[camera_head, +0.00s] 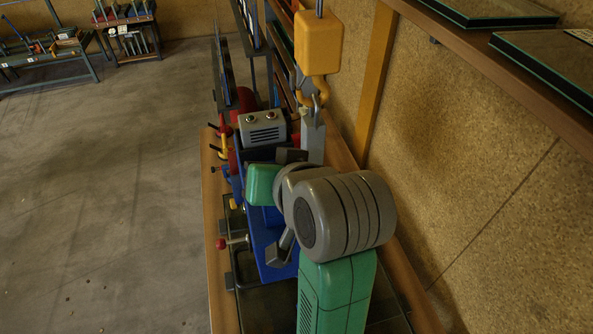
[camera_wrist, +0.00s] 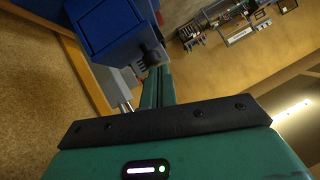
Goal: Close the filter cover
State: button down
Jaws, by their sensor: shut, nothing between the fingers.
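A blue housing (camera_head: 272,262) stands on the bench, mostly hidden behind my arm in the head view. In the wrist view, a blue box (camera_wrist: 108,30) with a raised rim is at the upper left, seen at a tilt. I take it to be part of the filter unit, but which part is the cover and how far it is open I cannot tell. A dark knob (camera_wrist: 152,58) is at the box's lower right. My gripper (camera_wrist: 158,76) is shut and empty, its green fingers close to the knob; whether they touch I cannot tell.
A yellow hoist block with a hook (camera_head: 317,45) hangs above the bench. A grey box (camera_head: 262,129) and red and yellow fittings stand behind my arm. A wall shelf (camera_head: 490,50) is on the right. The floor (camera_head: 110,190) on the left is clear.

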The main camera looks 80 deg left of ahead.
jog(key=shift+f, duration=0.1)
dwell(0.5)
jog(key=w+d+r+p, duration=0.1)
jog(key=d+r+p, duration=0.3)
jog(key=d+r, duration=0.4)
jog(key=shift+w+d+r, duration=0.35)
jog(key=shift+w+r, duration=0.05)
jog(key=shift+r, duration=0.5)
